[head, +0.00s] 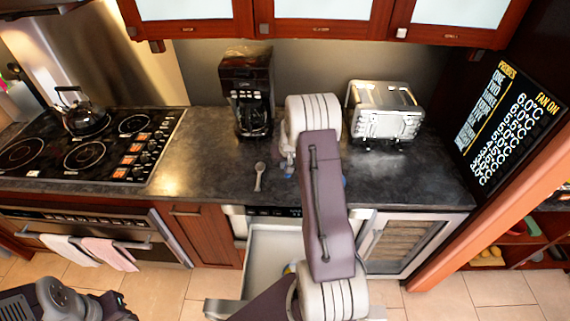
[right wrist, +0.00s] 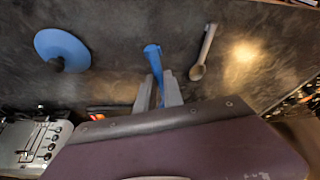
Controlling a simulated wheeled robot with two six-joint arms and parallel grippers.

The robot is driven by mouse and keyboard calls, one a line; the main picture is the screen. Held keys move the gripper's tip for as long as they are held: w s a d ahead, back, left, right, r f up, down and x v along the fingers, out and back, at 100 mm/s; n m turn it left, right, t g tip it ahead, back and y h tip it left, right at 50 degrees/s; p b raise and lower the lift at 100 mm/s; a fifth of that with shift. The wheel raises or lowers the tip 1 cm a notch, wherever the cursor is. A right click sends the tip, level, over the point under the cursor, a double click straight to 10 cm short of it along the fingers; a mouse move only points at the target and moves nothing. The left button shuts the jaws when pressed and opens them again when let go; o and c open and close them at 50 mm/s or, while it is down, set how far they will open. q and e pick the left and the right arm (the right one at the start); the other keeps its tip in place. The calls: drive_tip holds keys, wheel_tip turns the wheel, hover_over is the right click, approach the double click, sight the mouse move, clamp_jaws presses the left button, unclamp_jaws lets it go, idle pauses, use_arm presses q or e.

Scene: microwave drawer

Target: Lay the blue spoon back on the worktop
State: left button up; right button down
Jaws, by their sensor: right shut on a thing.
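The blue spoon (right wrist: 153,58) is held in my right gripper (right wrist: 158,88), which is shut on it, in the right wrist view. Its blue end points away from the fingers, over the dark worktop (right wrist: 120,20). I cannot tell whether it touches the surface. In the head view my right arm reaches across the open drawer to the worktop (head: 210,180) and hides most of the gripper and spoon. Part of my left arm shows at the lower left of the head view; its fingers are not clear.
A grey-brown spoon (head: 259,177) lies left of my right gripper; it also shows in the wrist view (right wrist: 204,50). A blue lid (right wrist: 62,50) lies on the other side. A coffee maker (head: 247,92) and toaster (head: 385,112) stand behind. The drawer (head: 262,250) is open below.

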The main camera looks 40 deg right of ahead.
sight(284, 181)
drive_tip(key=x, duration=0.1)
drive_tip(key=b+x, duration=0.1)
drive_tip(key=x, duration=0.1)
drive_tip(key=shift+s+a+f+b, duration=0.15)
drive_tip(key=shift+a+f+b, duration=0.15)
drive_tip(key=shift+b, duration=0.1)
drive_tip(key=f+b, duration=0.2)
drive_tip(key=f, duration=0.1)
drive_tip(key=f+b, duration=0.1)
drive_tip(key=shift+s+f+b, duration=0.25)
drive_tip(key=shift+s+b, duration=0.05)
drive_tip(key=shift+b, duration=0.1)
drive_tip(key=shift+f, duration=0.25)
drive_tip(key=shift+w, duration=0.2)
drive_tip(key=shift+s, duration=0.1)
drive_tip(key=shift+f+b, duration=0.45)
drive_tip(key=shift+b, duration=0.1)
drive_tip(key=c, duration=1.4)
unclamp_jaws()
